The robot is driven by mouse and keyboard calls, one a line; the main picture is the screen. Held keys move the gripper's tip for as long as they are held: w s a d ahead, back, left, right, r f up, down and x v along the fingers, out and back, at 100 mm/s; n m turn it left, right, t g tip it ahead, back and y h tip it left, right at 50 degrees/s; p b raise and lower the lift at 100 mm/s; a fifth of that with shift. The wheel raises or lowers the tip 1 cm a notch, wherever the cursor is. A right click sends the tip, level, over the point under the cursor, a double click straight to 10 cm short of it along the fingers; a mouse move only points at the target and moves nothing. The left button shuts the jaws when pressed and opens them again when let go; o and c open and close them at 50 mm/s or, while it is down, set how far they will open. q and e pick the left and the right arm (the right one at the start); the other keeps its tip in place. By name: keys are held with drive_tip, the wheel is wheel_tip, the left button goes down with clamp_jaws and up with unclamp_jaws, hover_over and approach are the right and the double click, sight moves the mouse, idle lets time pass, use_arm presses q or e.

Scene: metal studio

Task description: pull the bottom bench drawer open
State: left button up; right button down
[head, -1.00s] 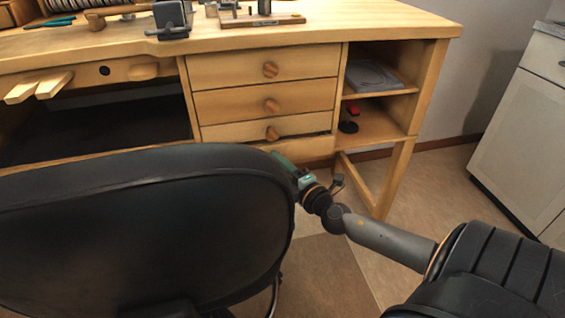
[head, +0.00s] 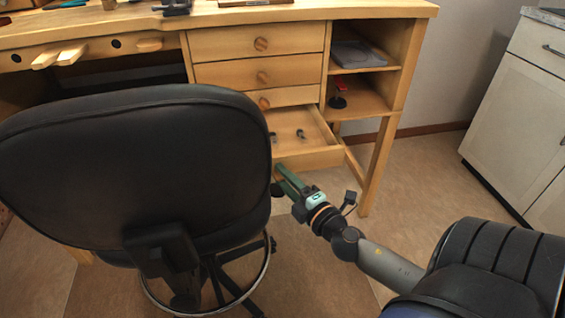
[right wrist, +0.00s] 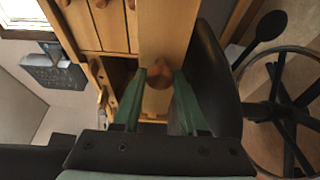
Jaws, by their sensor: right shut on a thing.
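The bottom bench drawer (head: 312,161) stands pulled out below the shut drawers in the head view, and its inside shows. Its pale front also shows in the right wrist view (right wrist: 166,28). My right gripper (head: 281,177) is at that front, beside the chair back. In the right wrist view its green fingers (right wrist: 160,82) are on either side of the round wooden knob (right wrist: 159,73), shut on it. In the head view the knob is hidden. My left gripper is not in view.
A black swivel chair (head: 130,165) stands close in front of the bench, just left of my right gripper. A few small items (head: 300,133) lie in the drawer. A bench leg (head: 379,165) stands to its right. A pale cabinet (head: 520,110) is far right, with clear floor between.

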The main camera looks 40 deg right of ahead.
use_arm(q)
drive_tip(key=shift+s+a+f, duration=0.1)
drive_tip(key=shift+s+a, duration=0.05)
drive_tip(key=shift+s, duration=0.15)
use_arm(e)
drive_tip(key=shift+s+a, duration=0.35)
drive_tip(key=shift+s, duration=0.3)
drive_tip(key=shift+c, duration=2.3)
unclamp_jaws()
drive_tip(key=shift+s+f, duration=0.1)
drive_tip(key=shift+s, duration=0.25)
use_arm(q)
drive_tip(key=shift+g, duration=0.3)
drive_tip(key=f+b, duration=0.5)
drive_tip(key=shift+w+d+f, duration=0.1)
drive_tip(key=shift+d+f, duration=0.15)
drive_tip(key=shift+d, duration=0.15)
use_arm(e)
drive_tip(key=s+a, duration=0.1)
drive_tip(key=s, duration=1)
drive_tip(key=shift+s+a, duration=0.2)
drive_tip(key=shift+s, duration=0.15)
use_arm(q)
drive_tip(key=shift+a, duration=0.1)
use_arm(e)
drive_tip(key=shift+s, duration=0.1)
